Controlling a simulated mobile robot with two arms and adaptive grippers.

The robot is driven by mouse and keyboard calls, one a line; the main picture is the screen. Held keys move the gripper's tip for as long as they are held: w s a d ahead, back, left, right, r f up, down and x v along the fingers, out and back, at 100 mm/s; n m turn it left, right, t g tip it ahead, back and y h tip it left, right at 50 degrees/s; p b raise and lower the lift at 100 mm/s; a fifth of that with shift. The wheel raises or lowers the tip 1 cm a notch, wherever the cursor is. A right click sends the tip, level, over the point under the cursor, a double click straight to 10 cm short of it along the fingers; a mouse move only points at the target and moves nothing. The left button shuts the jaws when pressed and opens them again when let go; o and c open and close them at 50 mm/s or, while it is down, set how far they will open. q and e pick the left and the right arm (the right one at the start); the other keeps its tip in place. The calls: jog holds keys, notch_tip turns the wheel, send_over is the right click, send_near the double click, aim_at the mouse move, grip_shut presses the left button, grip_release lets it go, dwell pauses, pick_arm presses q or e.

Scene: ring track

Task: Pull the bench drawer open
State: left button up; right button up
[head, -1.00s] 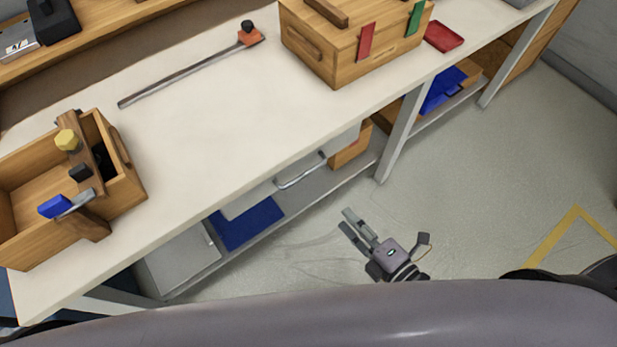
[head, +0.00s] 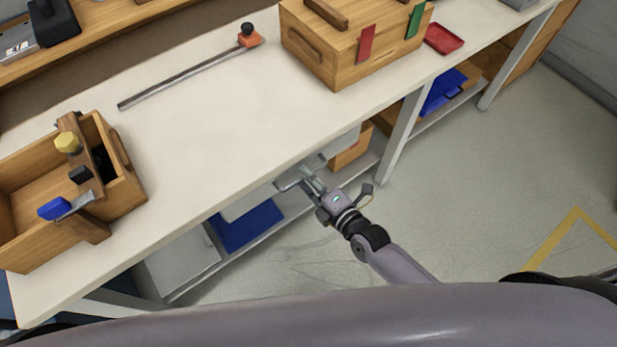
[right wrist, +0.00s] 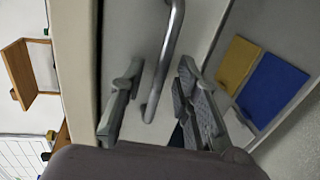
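The bench drawer (head: 343,144) is a pale grey front below the white bench top, with a metal bar handle (head: 284,181). My right gripper (head: 305,178) is at the handle and covers part of it in the head view. In the right wrist view, the gripper (right wrist: 158,88) is open, its two fingers apart. The handle (right wrist: 172,50) runs between the fingers and ahead of them, with the drawer front (right wrist: 132,38) behind it. I cannot tell whether the fingers touch the handle. My left gripper is not in view.
The bench top (head: 210,140) overhangs the drawer. A blue mat (head: 248,226) lies on the lower shelf, and a bench leg (head: 403,132) stands to the right. A wooden toolbox (head: 130,185) and a wooden chest (head: 330,55) stand on top. The floor in front is clear.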

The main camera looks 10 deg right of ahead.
jog(key=shift+c, duration=0.6)
grip_shut()
dwell(0.3)
